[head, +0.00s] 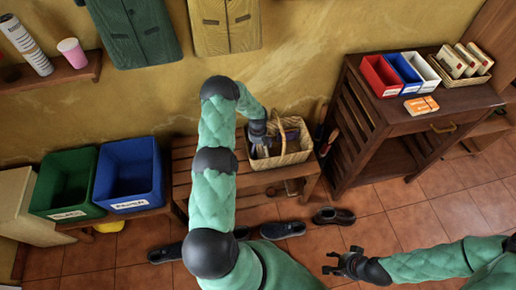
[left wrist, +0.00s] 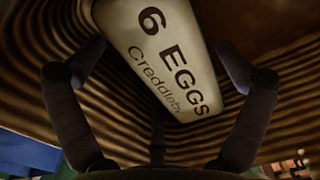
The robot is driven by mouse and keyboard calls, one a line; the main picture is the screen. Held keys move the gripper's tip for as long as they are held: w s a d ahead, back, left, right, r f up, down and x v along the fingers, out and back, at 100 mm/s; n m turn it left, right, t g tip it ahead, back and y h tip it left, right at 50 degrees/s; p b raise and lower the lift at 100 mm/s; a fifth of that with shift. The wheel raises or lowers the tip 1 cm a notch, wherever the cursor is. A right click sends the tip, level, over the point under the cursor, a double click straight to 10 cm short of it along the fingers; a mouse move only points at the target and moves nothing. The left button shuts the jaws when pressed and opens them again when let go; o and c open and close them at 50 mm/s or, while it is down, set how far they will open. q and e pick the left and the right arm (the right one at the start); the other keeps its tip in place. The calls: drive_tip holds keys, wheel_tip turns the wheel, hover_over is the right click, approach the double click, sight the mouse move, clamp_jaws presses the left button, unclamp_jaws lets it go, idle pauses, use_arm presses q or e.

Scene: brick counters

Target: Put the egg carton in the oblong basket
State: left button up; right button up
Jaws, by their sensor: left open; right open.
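The egg carton (left wrist: 160,55) is pale with dark lettering "6 EGGS". In the left wrist view it lies inside a woven basket (left wrist: 35,50), tilted in the picture, with ribbed wicker around it. In the head view a handled, oblong-looking wicker basket (head: 292,157) stands on the wooden bench; the carton is not clear there. My left gripper (head: 262,146) is at the left side of this basket, pointing down into it. In the wrist view its open fingers (left wrist: 155,62) are either side of the carton; contact is unclear. My right gripper (head: 335,262) is open and empty above the floor.
Green (head: 65,180) and blue (head: 130,172) bins stand left of the bench. A dark cabinet (head: 365,110) at right carries small red, blue and white bins and a low wicker tray (head: 463,80). Shoes (head: 283,230) lie on the tiled floor in front.

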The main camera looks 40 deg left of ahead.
use_arm(q)
wheel_tip(320, 180, up, 10)
drive_tip(key=shift+r, duration=0.1)
idle(0.8)
